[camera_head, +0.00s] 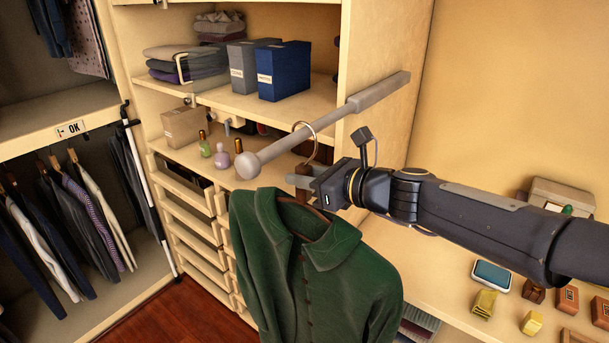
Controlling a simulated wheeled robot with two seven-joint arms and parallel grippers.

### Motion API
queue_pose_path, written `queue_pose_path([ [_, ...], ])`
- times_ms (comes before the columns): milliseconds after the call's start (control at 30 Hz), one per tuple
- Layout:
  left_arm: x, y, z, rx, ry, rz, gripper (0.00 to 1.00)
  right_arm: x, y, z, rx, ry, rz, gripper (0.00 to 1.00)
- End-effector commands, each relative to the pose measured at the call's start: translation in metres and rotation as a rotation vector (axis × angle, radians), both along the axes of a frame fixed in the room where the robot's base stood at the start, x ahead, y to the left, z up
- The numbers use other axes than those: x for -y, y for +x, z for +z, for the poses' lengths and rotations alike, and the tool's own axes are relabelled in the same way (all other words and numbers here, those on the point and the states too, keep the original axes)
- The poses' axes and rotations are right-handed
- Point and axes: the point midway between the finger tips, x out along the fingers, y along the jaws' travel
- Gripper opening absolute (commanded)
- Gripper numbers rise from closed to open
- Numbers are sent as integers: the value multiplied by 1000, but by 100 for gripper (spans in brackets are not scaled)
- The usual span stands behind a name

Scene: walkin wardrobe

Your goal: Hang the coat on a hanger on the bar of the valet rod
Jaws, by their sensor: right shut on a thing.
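The green coat (305,262) hangs on a hanger (300,205) in the lower middle of the head view. The hanger's hook (308,128) is a ring-like curve that rises above the gripper and overlaps the valet rod in the picture. I cannot tell whether it touches the rod. My right gripper (303,181) is shut on the hanger just below its hook, above the coat's collar. The valet rod (320,122) is a grey bar sticking out from the shelf unit's side, with a round knob at its near end. My left gripper is not in view.
Shelves behind hold a blue box (284,72), a grey box (246,66), folded clothes (184,62) and small bottles (221,155). Other clothes (75,215) hang at the left. A counter (440,290) with small boxes lies at the lower right, beneath my right arm.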

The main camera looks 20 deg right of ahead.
Motion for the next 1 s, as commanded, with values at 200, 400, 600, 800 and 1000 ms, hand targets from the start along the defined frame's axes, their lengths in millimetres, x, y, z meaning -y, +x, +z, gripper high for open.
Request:
queue_pose_path([
  [200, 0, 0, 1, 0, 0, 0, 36, 0, 0, 5, 7, 3, 0, 0],
  [400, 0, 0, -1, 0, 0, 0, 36, 0, 0, 3, 7, 3, 0, 0],
  [600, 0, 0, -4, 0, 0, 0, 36, 0, 0, -1, 7, 3, 0, 0],
  [800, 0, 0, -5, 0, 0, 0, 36, 0, 0, -2, 7, 3, 0, 0],
  [1000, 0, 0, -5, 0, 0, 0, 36, 0, 0, -3, 6, 2, 1, 29],
])
